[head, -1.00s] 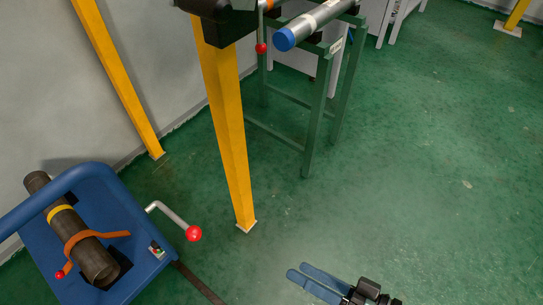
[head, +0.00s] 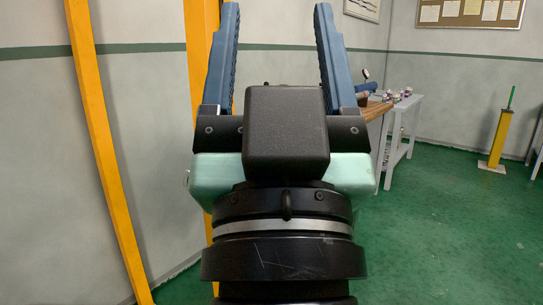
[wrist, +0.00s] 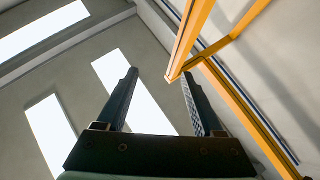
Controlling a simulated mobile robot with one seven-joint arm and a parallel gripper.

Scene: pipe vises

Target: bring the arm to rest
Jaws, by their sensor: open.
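My gripper (head: 279,60) stands upright in the middle of the head view, close to the camera. Its two blue fingers point up and are spread wide apart, with nothing between them. In the wrist view my gripper (wrist: 158,95) is also open and empty, pointing up at the ceiling. The arm's wrist hides much of the middle of the head view.
Yellow posts (head: 98,140) rise at the left by the wall, behind my gripper; a yellow frame (wrist: 200,45) shows overhead in the wrist view. A workbench (head: 400,125) stands behind at right. A short yellow post (head: 499,138) is farther right. Green floor (head: 455,225) is clear at right.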

